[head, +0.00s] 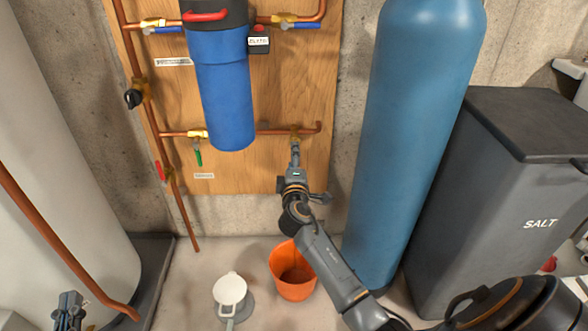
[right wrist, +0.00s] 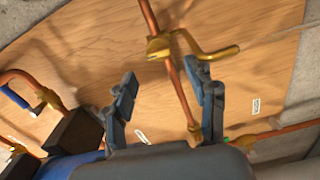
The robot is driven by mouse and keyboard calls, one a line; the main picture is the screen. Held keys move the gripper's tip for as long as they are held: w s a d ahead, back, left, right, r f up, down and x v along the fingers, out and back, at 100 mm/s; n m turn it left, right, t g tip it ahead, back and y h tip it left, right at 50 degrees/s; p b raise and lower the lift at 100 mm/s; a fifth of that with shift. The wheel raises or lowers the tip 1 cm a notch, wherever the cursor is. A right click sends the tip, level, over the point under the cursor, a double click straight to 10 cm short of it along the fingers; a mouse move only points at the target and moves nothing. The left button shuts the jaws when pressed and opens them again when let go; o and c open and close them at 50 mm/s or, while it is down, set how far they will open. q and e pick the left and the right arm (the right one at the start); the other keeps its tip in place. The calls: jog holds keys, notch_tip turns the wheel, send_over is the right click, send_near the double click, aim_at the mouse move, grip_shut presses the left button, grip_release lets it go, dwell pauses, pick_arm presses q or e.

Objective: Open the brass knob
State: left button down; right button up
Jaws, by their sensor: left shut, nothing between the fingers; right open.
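A brass fitting (head: 296,134) sits on the lower copper pipe on the wooden board. In the right wrist view, a brass valve (right wrist: 160,47) with a curved brass handle (right wrist: 222,52) shows beyond the fingertips; I cannot tell which part is the brass knob. My right gripper (head: 296,150) reaches up to the brass fitting and partly covers it. In the right wrist view the right gripper (right wrist: 162,78) is open, with nothing clearly between its fingers; contact cannot be told. My left gripper (head: 70,298) is shut and empty, low at the left, far from the board.
A blue filter housing (head: 222,95) hangs left of the right gripper. A blue tank (head: 415,120) and a grey salt bin (head: 500,200) stand to the right. An orange bucket (head: 292,281) and a white jug (head: 229,290) stand on the floor below. A white tank (head: 55,140) fills the left.

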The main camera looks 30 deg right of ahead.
jog(key=v, duration=0.5)
dwell(0.7)
